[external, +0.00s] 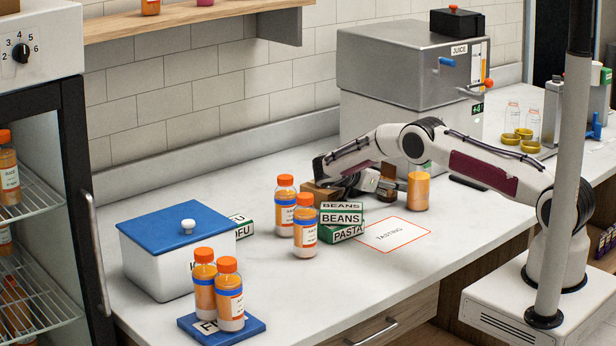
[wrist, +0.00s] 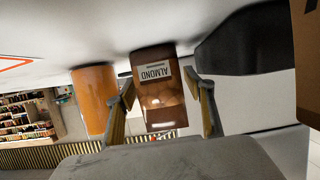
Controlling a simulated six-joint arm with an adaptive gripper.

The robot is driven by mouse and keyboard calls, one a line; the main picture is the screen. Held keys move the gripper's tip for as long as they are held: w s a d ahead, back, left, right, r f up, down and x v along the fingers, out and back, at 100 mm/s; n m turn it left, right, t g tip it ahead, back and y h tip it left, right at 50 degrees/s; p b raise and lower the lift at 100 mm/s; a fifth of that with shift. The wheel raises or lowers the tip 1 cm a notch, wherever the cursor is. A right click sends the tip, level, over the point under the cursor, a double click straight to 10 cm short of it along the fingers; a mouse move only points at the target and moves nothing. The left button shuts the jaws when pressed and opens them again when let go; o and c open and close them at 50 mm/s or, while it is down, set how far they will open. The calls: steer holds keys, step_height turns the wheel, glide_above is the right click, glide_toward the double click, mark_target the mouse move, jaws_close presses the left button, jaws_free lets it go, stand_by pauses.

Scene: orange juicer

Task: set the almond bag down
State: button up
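The brown almond bag (wrist: 158,94) with its white ALMOND label is between the two fingers of my gripper (wrist: 160,88) in the wrist view, where the scene appears upside down. In the external view, the bag (external: 387,193) is a small brown shape at my gripper, partly hidden by the fingers. Its base is at or very near the counter; I cannot tell whether it bears on it.
An orange jar (external: 418,192) stands just right of the bag. Left are a cardboard box (external: 322,197), stacked BEANS and PASTA boxes (external: 342,226) and juice bottles (external: 305,228). The TASTING mat (external: 393,235) in front is clear. The steel juicer (external: 405,75) stands behind.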

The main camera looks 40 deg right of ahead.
steer(key=shift+r, duration=0.1)
stand_by(0.3)
steer(key=shift+a+r, duration=0.1)
steer(key=shift+v, duration=3.7)
